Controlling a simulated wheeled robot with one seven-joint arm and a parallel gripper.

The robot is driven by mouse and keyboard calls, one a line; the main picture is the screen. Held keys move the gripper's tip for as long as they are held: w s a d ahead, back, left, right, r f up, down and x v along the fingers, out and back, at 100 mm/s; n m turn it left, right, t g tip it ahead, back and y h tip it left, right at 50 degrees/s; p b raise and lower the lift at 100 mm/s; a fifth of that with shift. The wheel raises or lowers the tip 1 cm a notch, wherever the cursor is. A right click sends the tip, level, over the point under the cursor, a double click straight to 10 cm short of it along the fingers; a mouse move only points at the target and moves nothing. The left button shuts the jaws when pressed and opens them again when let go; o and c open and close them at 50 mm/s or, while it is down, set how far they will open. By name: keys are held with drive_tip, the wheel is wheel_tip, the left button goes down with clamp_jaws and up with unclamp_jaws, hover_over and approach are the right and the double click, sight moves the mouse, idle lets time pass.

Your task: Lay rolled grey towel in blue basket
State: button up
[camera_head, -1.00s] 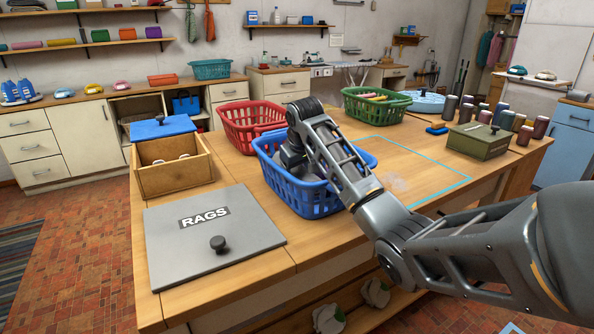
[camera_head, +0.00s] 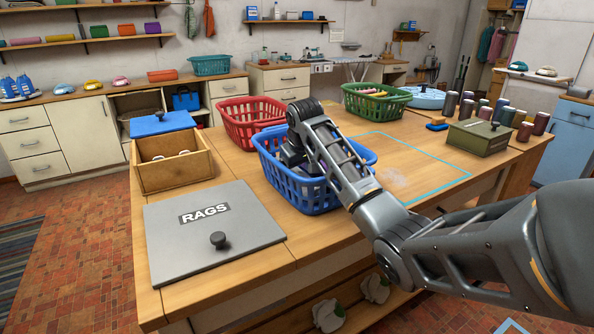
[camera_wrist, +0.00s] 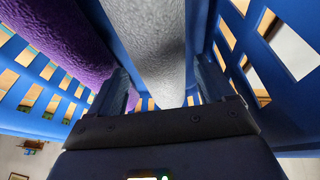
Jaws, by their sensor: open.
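The blue basket (camera_head: 320,196) stands on the wooden table. My gripper (camera_head: 292,160) reaches down into it, partly hidden by the basket wall and my arm. In the wrist view the rolled grey towel (camera_wrist: 150,40) lies between the two open fingers of my gripper (camera_wrist: 163,85), inside the blue basket walls (camera_wrist: 235,40). A purple roll (camera_wrist: 55,45) lies beside it on the left. The far end of the grey towel is out of view. Whether the fingers touch the towel, I cannot tell.
A red basket (camera_head: 235,128) stands close behind the blue one. A green basket (camera_head: 372,108) is further back. A wooden box (camera_head: 160,178) and grey RAGS lid (camera_head: 190,255) are at left. Several bottles and a green box (camera_head: 478,140) are at right. The taped outline (camera_head: 440,162) is clear.

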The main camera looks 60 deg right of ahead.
drive_tip(key=shift+r, duration=0.25)
drive_tip(key=v, duration=1.2)
drive_tip(key=shift+r, duration=0.35)
